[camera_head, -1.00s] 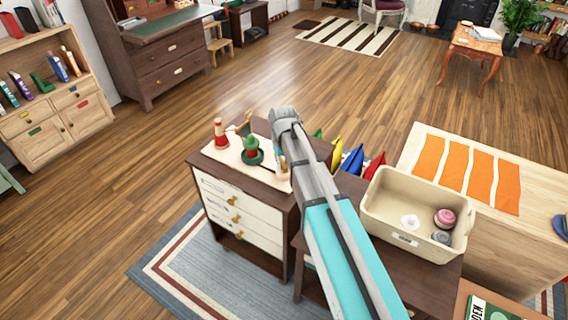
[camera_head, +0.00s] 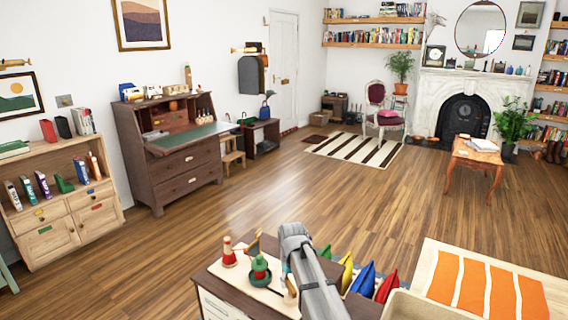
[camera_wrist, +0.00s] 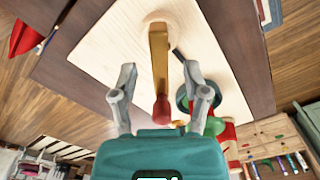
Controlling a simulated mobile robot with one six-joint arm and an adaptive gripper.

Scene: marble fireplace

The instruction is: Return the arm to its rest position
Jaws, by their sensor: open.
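My arm (camera_head: 322,290) reaches up from the bottom of the head view to the small dark cabinet (camera_head: 222,274). My gripper is hidden behind my arm there. In the wrist view my gripper (camera_wrist: 160,82) is open, its two grey fingers apart. A wooden peg with a red end (camera_wrist: 160,70) shows between the fingers, and I see no finger touching it. The peg stands on a pale board (camera_wrist: 110,48) on the cabinet top. A green and red toy (camera_head: 260,270) and a red cone-shaped toy (camera_head: 229,252) stand on the same board.
Several coloured cushion-like pieces (camera_head: 363,278) stand right of my arm. A cream bin (camera_head: 415,308) and a pale table with an orange striped cloth (camera_head: 485,285) are at lower right. A writing desk (camera_head: 172,150) and low shelf (camera_head: 65,210) stand left.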

